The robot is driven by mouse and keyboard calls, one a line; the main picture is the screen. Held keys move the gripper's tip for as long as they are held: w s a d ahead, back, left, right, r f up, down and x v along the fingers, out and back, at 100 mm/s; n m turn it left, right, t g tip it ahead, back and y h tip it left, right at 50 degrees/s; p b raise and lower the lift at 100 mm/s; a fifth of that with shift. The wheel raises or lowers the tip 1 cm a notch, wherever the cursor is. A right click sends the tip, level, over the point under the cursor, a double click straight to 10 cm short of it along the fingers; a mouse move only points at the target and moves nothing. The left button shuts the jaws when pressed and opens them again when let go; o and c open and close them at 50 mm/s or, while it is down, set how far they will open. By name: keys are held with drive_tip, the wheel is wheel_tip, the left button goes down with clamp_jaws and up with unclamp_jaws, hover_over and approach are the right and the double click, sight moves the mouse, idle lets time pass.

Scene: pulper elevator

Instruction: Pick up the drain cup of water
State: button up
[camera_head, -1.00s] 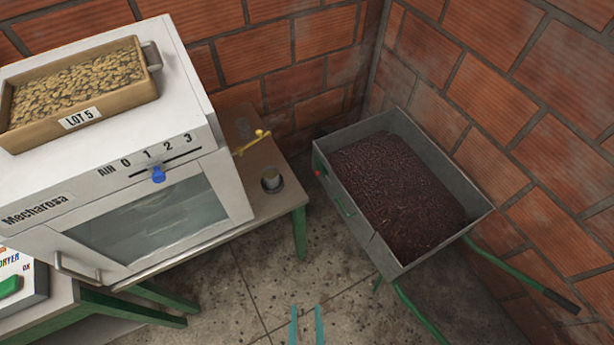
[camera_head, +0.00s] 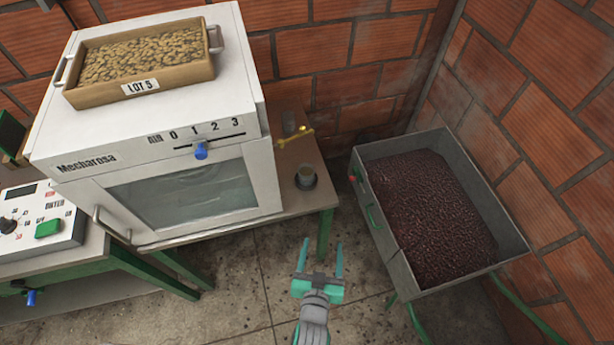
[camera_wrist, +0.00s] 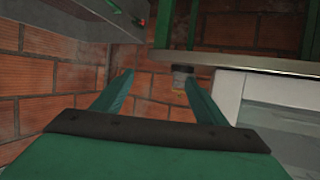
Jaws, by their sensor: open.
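The drain cup (camera_head: 306,177) is a small dark-rimmed cup on the table's right end, beside the white machine and below a yellow tap (camera_head: 296,137). In the wrist view a small dark cup shape (camera_wrist: 182,76) shows by the table edge, between the fingers. Its contents are too small to make out. My gripper (camera_head: 320,252) is open and empty, in front of the table's right end and apart from the cup. Its two teal fingers also show in the wrist view (camera_wrist: 157,90).
The white Mecharosa machine (camera_head: 185,195) fills the table's left, with a LOT 5 tray (camera_head: 140,85) on top. A wheelbarrow-like metal bin (camera_head: 385,235) of dark red material stands right of my gripper. A control box (camera_head: 40,222) is far left. Brick walls close the back and right.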

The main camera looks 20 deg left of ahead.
drive_tip(key=w+a+n+g+y, duration=0.1)
drive_tip(key=w+a, duration=0.4)
drive_tip(key=w, duration=0.5)
drive_tip(key=n+g+y, duration=0.1)
approach(306, 168)
drive_tip(key=shift+s+a+f, duration=0.1)
drive_tip(key=shift+s+f, duration=0.25)
drive_tip(key=shift+f, duration=0.15)
drive_tip(key=shift+w+a+n+y, duration=0.2)
drive_tip(key=shift+w+n+y, duration=0.1)
drive_tip(key=x, duration=0.5)
drive_tip(key=shift+w+d+r+x, duration=0.1)
drive_tip(key=shift+d+x, duration=0.05)
drive_tip(key=shift+x, duration=0.75)
drive_tip(key=shift+w+d+r+x, duration=0.1)
drive_tip(key=shift+x, duration=0.85)
drive_tip(key=shift+w+d+x, duration=0.1)
drive_tip(key=shift+d+x, duration=0.05)
drive_tip(key=shift+x, duration=0.75)
drive_tip(key=c, duration=1.1)
